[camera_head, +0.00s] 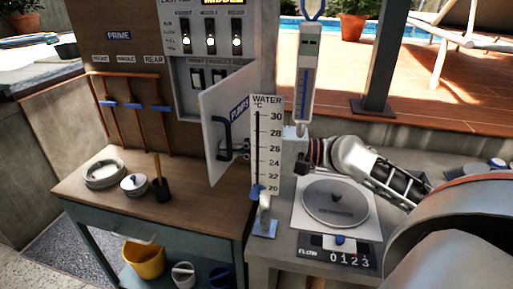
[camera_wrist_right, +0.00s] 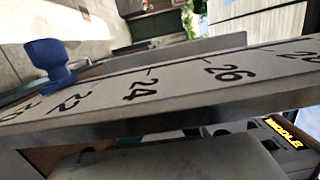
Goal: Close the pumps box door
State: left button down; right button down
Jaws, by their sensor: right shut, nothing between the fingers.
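The pumps box (camera_head: 210,45) is on the back panel, with rows of switches. Its white door (camera_head: 226,160) stands open, swung out toward me, with a "PUMPS" label and a dark handle (camera_head: 222,138). My right arm reaches in from the right and passes behind the water gauge. My right gripper (camera_head: 232,152) shows on the gauge's left side, shut and empty, close to the door's handle side. Whether it touches the door cannot be told. My left gripper is out of view.
The upright water temperature gauge (camera_head: 264,150) hides part of my right gripper; it fills much of the right wrist view (camera_wrist_right: 190,82).

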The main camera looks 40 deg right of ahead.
jog(key=shift+d, duration=0.1)
jog(key=v, duration=1.2)
